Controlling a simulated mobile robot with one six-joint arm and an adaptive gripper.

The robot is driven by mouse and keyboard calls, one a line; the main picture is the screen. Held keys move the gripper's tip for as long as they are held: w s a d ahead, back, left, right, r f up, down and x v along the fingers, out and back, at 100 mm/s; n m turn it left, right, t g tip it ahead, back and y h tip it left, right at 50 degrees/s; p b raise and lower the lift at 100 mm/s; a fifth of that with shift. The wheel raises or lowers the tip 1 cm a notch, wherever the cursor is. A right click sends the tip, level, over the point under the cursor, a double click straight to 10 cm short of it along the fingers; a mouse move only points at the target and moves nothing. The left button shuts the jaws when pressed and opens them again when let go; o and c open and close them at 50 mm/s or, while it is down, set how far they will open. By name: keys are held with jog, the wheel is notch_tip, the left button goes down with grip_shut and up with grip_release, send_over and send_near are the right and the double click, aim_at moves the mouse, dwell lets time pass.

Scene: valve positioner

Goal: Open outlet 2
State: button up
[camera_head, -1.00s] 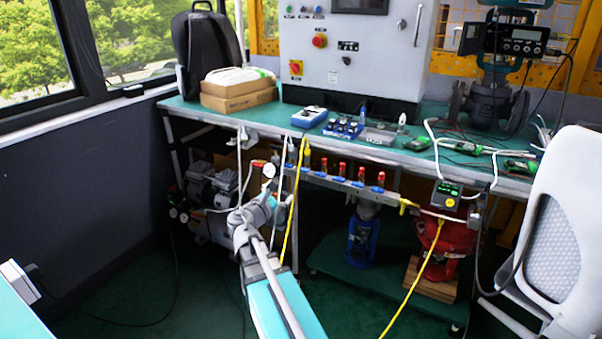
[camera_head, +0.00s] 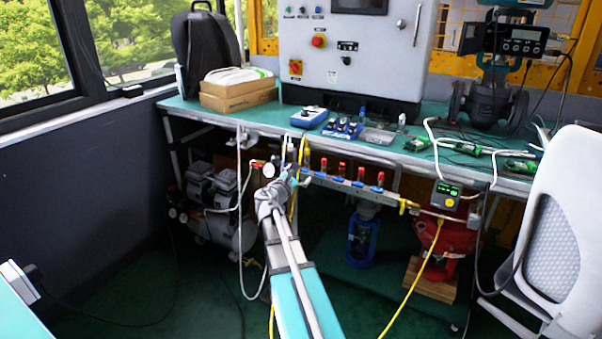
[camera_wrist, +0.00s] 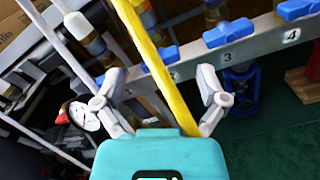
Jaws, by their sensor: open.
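A metal manifold bar (camera_head: 350,185) with a row of blue valve handles hangs under the bench's front edge. In the wrist view, blue handles sit above the printed numbers 3 (camera_wrist: 228,33) and 4 (camera_wrist: 300,8). The blue handle left of 3 (camera_wrist: 160,57), in the outlet 2 place, lies roughly along the bar; its number is mostly hidden by a yellow hose (camera_wrist: 158,70). My gripper (camera_wrist: 162,72) is open, its fingertips on either side of that handle in the picture. The hose crosses between the fingers; contact cannot be told. In the head view my gripper (camera_head: 296,178) is at the bar's left end.
A round pressure gauge (camera_wrist: 84,116) is left of my gripper. A pale hose (camera_wrist: 60,40) runs beside it. The green bench (camera_head: 250,119) is above. A red device (camera_head: 446,235) and a white chair (camera_head: 550,230) are to the right.

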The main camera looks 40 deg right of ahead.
jog(key=shift+x, duration=0.85)
jog(key=c, duration=1.2)
